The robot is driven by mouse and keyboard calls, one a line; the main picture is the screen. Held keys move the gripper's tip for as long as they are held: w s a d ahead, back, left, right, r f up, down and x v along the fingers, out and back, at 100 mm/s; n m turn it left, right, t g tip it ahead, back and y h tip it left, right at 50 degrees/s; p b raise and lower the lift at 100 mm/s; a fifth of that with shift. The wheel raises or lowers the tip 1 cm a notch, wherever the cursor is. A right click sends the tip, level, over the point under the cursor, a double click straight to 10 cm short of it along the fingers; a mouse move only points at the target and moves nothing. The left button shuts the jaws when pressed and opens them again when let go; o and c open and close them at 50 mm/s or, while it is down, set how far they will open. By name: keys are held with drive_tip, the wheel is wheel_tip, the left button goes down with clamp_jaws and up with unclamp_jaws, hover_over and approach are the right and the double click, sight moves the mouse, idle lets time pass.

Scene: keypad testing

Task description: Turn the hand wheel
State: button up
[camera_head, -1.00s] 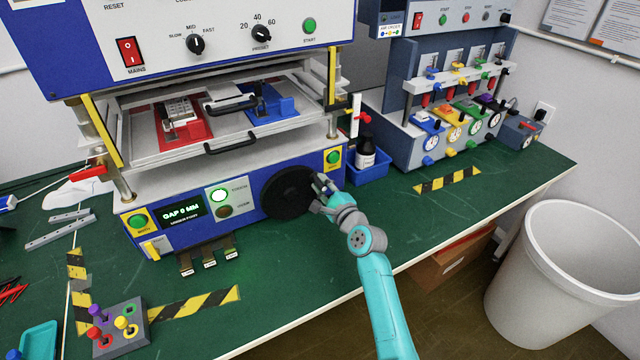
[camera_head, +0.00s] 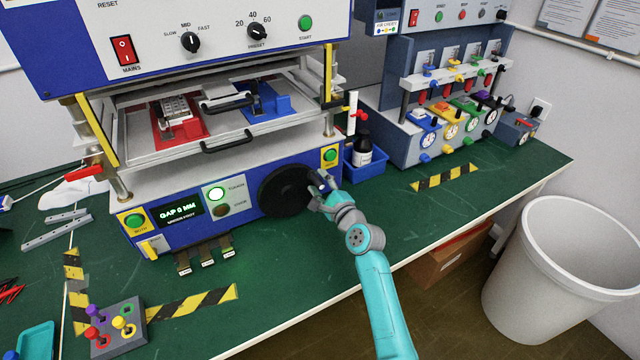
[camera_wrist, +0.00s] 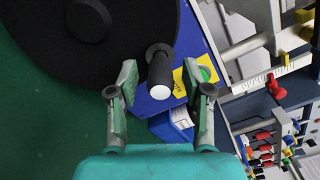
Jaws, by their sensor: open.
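The black hand wheel (camera_head: 284,192) is on the front of the blue and white press, right of the display reading "GAP 0 MM". In the wrist view the wheel (camera_wrist: 60,45) fills the upper left, and its black handle (camera_wrist: 160,68) with a pale end sticks out towards me. My gripper (camera_head: 318,190) is at the wheel's right side. In the wrist view my gripper (camera_wrist: 160,88) is open, with one finger on each side of the handle and gaps visible on both sides. In the head view the fingers partly cover the handle.
A blue bin (camera_head: 364,164) with a dark bottle stands just right of the wheel. Yellow-tabbed green buttons (camera_head: 330,156) flank the press front.

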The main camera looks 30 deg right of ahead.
drive_tip(key=s, duration=1.2)
